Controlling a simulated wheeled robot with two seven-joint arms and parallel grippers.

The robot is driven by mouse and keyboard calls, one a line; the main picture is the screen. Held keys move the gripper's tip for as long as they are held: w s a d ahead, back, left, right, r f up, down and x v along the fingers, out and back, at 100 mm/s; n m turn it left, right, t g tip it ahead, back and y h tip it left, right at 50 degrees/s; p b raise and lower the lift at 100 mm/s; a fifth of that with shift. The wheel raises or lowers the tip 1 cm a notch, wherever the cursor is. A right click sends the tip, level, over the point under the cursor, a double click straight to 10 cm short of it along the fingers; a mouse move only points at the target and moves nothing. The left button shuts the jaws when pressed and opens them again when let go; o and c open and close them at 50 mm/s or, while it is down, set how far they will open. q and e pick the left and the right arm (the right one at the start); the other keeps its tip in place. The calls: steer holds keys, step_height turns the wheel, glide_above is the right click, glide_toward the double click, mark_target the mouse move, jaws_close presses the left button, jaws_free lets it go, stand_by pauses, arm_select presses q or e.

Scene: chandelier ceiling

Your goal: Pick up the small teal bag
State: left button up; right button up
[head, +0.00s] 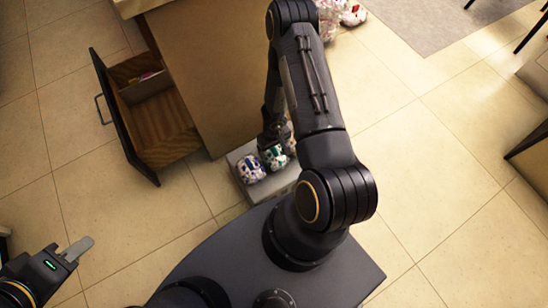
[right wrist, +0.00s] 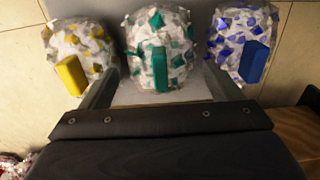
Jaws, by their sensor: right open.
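The small teal bag (right wrist: 160,62), clear with teal patches and a teal tag, sits in the middle of three similar bags in the right wrist view. It also shows in the head view (head: 274,158), partly covered by my right arm. My right gripper (right wrist: 162,74) is open, with its fingers on either side of the teal bag's near part; I cannot tell whether they touch it. In the head view this gripper (head: 275,140) is mostly hidden by its own arm. My left gripper (head: 76,249) is at the lower left, away from the bags; its opening is unclear.
A yellow-patched bag (right wrist: 78,58) and a blue-patched bag (right wrist: 241,48) flank the teal one on a light grey box (head: 284,182). An open wooden drawer (head: 165,145) juts from the cabinet (head: 200,62). Tiled floor (head: 440,175) at right is clear.

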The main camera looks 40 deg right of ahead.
mark_target(274, 155)
steer(key=f+b, duration=0.2)
steer(key=b, duration=0.1)
steer(key=f+b, duration=0.1)
steer(key=f, duration=0.1)
steer(key=shift+s+a+f+b, duration=0.1)
steer(key=shift+s+b, duration=0.15)
steer(key=shift+b, duration=0.1)
steer(key=c, duration=0.7)
